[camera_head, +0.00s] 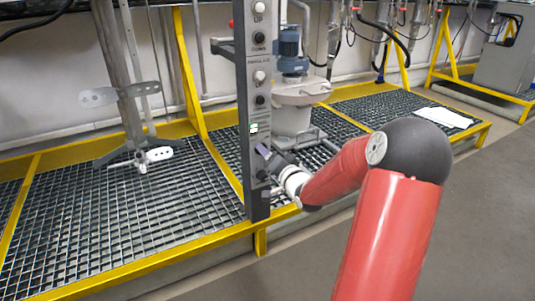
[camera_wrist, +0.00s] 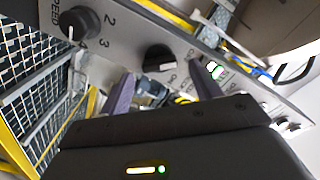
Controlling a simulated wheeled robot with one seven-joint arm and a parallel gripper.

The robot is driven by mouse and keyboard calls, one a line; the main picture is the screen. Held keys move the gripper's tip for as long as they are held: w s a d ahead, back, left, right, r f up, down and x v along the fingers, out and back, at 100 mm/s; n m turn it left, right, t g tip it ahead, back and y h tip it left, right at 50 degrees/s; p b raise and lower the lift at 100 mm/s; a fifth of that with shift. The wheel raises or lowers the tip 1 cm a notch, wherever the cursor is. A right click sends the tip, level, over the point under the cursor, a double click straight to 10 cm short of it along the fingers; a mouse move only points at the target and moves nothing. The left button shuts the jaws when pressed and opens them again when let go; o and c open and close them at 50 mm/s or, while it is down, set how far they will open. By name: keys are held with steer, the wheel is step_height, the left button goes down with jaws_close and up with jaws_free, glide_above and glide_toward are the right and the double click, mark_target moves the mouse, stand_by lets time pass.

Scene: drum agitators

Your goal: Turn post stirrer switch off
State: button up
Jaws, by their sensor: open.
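The tall grey control post (camera_head: 243,90) stands upright in the middle of the head view, with a column of buttons and knobs. In the wrist view, a black rotary switch (camera_wrist: 160,57) with a pale pointer mark sits on the panel just beyond my fingers. Small lettering beside it is hard to read. A lit green indicator (camera_wrist: 215,70) is to its right, and also shows in the head view (camera_head: 253,128). My gripper (camera_wrist: 163,90) is open, its two purple fingers apart and pointing at the panel near the switch. I cannot tell whether they touch it.
A black speed knob (camera_wrist: 80,22) with numbers is left of the switch in the wrist view. Another dark knob (camera_head: 262,175) is low on the post. Yellow-framed grating (camera_head: 180,210) lies around the post. A stirrer shaft (camera_head: 120,70) stands at left, and a motor-topped vessel (camera_head: 298,105) behind.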

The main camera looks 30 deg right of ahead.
steer(key=s, duration=0.6)
steer(key=shift+d, duration=0.1)
steer(key=s+a+r+n+g+h+p, duration=0.4)
steer(key=s+a+r+n+g+p, duration=0.1)
steer(key=s+a+r+g, duration=0.3)
steer(key=s+a+r+n+g+y+p, duration=0.1)
steer(key=s+a+n+g, duration=0.1)
steer(key=s+a, duration=0.3)
steer(key=s+a+r+n+g+y+p, duration=0.1)
steer(key=s+a, duration=0.4)
steer(key=s, duration=0.9)
steer(key=shift+s+a+r+n+g+y+p, duration=0.3)
steer(key=shift+a+r+n+g+y, duration=0.1)
steer(key=shift+r+n+g+y, duration=0.35)
